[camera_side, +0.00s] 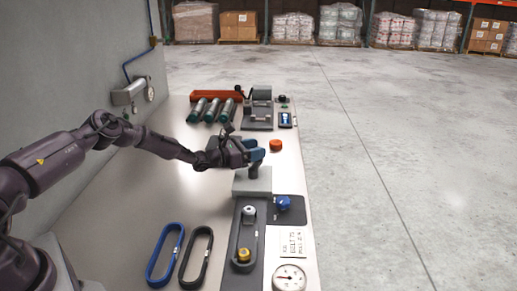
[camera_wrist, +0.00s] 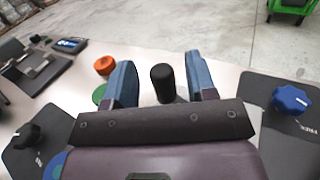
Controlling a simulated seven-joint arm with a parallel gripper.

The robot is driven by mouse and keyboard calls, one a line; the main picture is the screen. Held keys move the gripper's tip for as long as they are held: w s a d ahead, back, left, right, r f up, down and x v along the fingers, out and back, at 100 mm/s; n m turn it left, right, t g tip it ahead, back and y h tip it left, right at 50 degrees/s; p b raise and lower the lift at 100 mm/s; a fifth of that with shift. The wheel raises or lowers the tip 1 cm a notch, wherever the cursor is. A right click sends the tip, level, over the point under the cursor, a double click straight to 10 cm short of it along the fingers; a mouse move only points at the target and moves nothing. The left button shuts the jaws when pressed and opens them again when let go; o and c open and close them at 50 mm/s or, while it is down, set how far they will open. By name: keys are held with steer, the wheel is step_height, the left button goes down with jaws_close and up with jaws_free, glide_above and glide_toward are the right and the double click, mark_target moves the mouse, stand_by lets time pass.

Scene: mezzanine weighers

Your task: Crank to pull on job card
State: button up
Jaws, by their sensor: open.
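My gripper (camera_side: 256,149) is open, its blue fingers above and just behind a grey block (camera_side: 259,184). A black upright handle (camera_side: 254,172) stands on that block. In the wrist view the handle (camera_wrist: 163,84) shows between the two fingers, with a gap on each side; I cannot tell whether it is at fingertip depth. The job card (camera_side: 293,243) lies to the right of the belt rig (camera_side: 233,262); its print is too small to read surely. A round dial gauge (camera_side: 289,278) sits below the card; its reading is unclear.
A blue knob (camera_side: 284,202) is on a dark mat right of the block. An orange knob (camera_side: 275,145) is right of my gripper. A blue belt (camera_side: 153,264) and a black belt (camera_side: 184,268) lie left of the rig. Green-ended rollers (camera_side: 213,110) and a grey machine (camera_side: 258,112) stand behind.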

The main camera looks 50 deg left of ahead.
steer(key=shift+w+d, duration=0.25)
steer(key=shift+w, duration=0.4)
steer(key=c, duration=0.9)
steer(key=shift+s+a+n+t+y, duration=0.2)
steer(key=shift+a+n+t+y, duration=0.15)
steer(key=shift+n+y, duration=0.55)
steer(key=shift+y, duration=0.3)
steer(key=o, duration=0.9)
steer(key=shift+s, duration=0.1)
